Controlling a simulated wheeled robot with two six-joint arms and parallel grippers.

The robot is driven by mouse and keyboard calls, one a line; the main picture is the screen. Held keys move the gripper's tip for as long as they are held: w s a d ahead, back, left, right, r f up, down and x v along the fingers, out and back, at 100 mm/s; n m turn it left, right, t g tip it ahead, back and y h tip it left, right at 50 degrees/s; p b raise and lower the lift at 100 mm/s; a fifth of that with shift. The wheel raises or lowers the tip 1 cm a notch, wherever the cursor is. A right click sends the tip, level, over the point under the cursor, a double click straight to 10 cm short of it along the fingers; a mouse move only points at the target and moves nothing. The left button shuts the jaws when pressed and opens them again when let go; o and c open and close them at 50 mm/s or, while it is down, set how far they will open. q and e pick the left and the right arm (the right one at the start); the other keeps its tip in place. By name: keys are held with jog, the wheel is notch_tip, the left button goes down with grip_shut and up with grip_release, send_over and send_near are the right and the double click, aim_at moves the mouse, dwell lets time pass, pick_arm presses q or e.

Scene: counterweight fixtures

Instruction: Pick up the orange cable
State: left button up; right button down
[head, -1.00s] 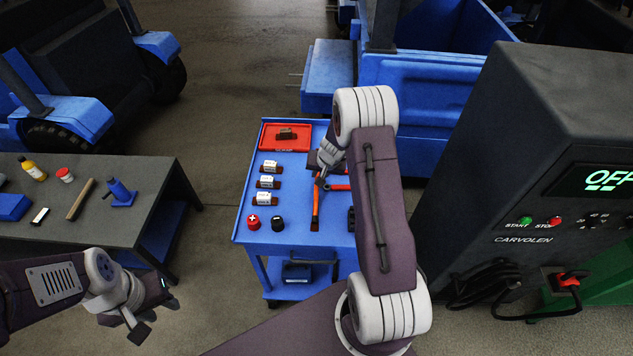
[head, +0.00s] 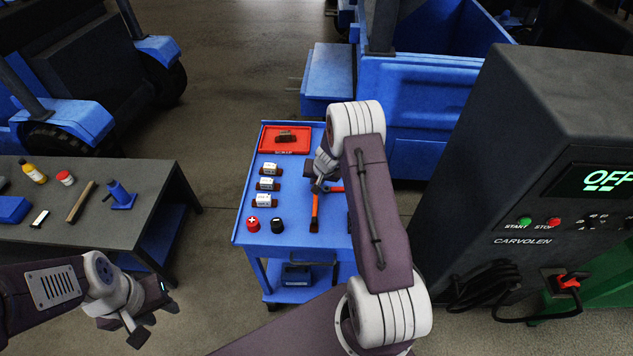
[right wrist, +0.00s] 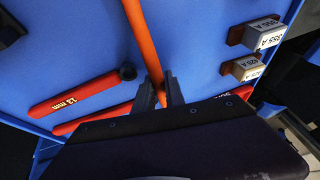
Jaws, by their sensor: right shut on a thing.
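The orange cable (head: 314,212) shows in the head view as a straight, narrow orange length with a dark lower end, over the blue cart top (head: 297,237). In the right wrist view the orange cable (right wrist: 142,38) runs from the top edge down between the jaws. My right gripper (right wrist: 160,92) is shut on it; its jaws stand one on each side. In the head view my right gripper (head: 318,183) is at the cable's upper end, and my arm hides part of the cart. My left gripper (head: 150,312) hangs at lower left, away from the cart; its jaw opening is unclear.
Red 13 mm tools (right wrist: 75,95) lie close beside the jaws. Several labelled fuse blocks (head: 268,184), a red cap (head: 253,224), a black cap (head: 277,225) and a red tray (head: 270,139) are on the cart. A grey table (head: 140,180) stands left, a dark machine (head: 540,150) right.

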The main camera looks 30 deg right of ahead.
notch_tip(320, 180, up, 9)
jog(key=p, duration=0.5)
jog(key=shift+r, duration=0.4)
jog(key=shift+f, duration=0.1)
